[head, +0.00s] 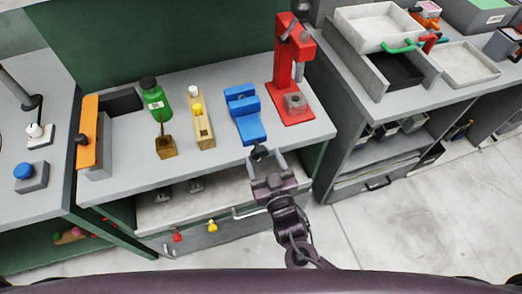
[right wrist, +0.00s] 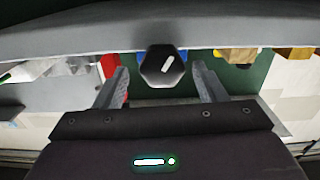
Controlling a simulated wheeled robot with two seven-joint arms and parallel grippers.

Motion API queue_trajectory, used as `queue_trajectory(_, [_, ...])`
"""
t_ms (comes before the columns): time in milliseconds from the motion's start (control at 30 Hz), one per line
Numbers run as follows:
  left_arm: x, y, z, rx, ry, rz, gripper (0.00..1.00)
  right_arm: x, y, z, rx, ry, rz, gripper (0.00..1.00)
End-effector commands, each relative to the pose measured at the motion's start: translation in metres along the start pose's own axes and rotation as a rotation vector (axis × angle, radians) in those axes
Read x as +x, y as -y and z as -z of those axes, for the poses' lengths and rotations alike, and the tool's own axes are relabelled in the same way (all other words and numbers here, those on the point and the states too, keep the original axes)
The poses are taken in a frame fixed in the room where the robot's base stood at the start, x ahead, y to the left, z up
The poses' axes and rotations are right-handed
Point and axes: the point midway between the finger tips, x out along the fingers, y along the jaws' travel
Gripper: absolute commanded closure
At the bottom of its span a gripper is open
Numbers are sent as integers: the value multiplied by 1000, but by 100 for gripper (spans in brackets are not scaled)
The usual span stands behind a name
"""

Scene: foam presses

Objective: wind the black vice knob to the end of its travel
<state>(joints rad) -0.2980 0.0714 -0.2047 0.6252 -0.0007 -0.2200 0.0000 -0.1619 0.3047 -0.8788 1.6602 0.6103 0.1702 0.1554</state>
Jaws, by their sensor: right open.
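The blue vice (head: 243,112) sits on the grey bench near its front edge. Its black knob (head: 259,151) points out over that edge, toward me. In the right wrist view the knob (right wrist: 163,66) is a dark, many-sided cap with a white mark, lying between the two finger tips. My right gripper (head: 264,160) is open, with one finger on each side of the knob and a gap visible on both sides in the right wrist view. My left gripper is not in view.
A red press (head: 290,75) stands right of the vice. A wooden block with a yellow piece (head: 201,125), a brown pot (head: 166,147) and a green bottle (head: 154,100) stand to the left. A drawer handle (head: 250,211) is below the bench top.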

Motion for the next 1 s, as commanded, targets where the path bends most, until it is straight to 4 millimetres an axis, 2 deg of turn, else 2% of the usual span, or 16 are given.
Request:
queue_trajectory(33, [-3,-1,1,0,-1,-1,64,9,0,2,1,-2,0,35])
queue_trajectory(200, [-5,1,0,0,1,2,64,24,1,0,1,1,1,35])
queue_trajectory(533, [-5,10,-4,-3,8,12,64,27,1,-1,1,3,1,37])
queue_trajectory(867, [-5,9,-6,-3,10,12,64,27,1,-1,1,3,1,79])
queue_trajectory(1000, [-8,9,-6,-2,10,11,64,27,1,0,-43,2,1,79])
